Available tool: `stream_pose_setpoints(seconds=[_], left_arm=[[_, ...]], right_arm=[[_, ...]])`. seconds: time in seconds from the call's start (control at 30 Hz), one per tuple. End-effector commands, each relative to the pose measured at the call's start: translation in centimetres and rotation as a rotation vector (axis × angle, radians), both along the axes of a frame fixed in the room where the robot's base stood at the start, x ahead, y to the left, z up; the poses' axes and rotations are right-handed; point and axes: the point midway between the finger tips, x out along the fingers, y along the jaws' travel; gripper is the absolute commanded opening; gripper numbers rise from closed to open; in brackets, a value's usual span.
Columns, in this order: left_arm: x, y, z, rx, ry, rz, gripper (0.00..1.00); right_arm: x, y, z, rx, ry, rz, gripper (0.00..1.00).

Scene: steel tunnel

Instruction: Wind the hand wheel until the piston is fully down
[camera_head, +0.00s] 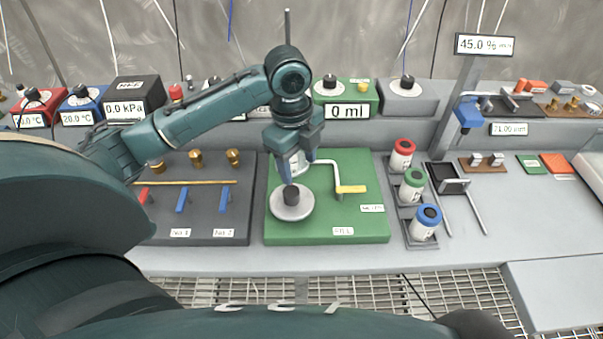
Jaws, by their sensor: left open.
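The hand wheel (292,208), a light grey disc with a dark knob (292,194) on its top, sits at the front left of a green base plate (340,220). My left gripper (297,168) points down just behind and above the wheel. It is open, and whether it touches the knob I cannot tell. A white crank with a yellow handle (351,189) stands to the right on the same plate. A thin grey rod (288,25) rises behind my wrist; I cannot tell if it belongs to the piston. The piston itself is hidden behind my gripper and wrist.
A green box (347,90) behind shows "0 ml". A dark plate (190,228) with blue and red levers lies left. A rack with red, green and blue-topped containers (425,222) stands right of the green plate. The bench front edge (330,260) is clear.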

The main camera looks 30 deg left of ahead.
Motion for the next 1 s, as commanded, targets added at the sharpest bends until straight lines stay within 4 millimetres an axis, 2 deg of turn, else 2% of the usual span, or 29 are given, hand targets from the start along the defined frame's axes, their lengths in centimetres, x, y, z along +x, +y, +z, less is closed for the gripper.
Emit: stream_pose_setpoints(seconds=[0.03, 0.1, 0.17, 0.27, 0.7, 0.9, 1.0], left_arm=[[-0.1, 0.9, 1.3, 0.028, 0.015, -0.024, 0.55], [-0.3, 1.6, 2.1, 0.049, 0.034, -0.048, 0.55], [-0.4, 1.9, 2.3, 0.060, 0.045, -0.059, 0.55], [-0.5, 2.1, 1.6, 0.063, 0.052, -0.063, 0.55], [-0.6, 2.0, -7.1, 0.060, 0.052, -0.062, 0.55], [-0.5, 2.0, -9.6, 0.062, 0.049, -0.061, 0.55], [-0.5, 1.9, -10.3, 0.060, 0.046, -0.062, 0.55]], right_arm=[[0.0, 0.0, 0.1, 0.000, 0.002, -0.001, 0.00], [-0.1, -0.1, 0.0, -0.002, 0.006, -0.002, 0.00], [-0.2, -0.1, -0.1, -0.003, 0.009, -0.002, 0.00], [-0.3, -0.2, -0.3, -0.005, 0.013, -0.003, 0.00], [-0.6, -0.4, -0.3, -0.011, 0.021, 0.001, 0.00], [-0.6, -0.4, -0.1, -0.014, 0.020, 0.003, 0.00], [-0.6, -0.4, -0.1, -0.014, 0.020, 0.004, 0.00]])
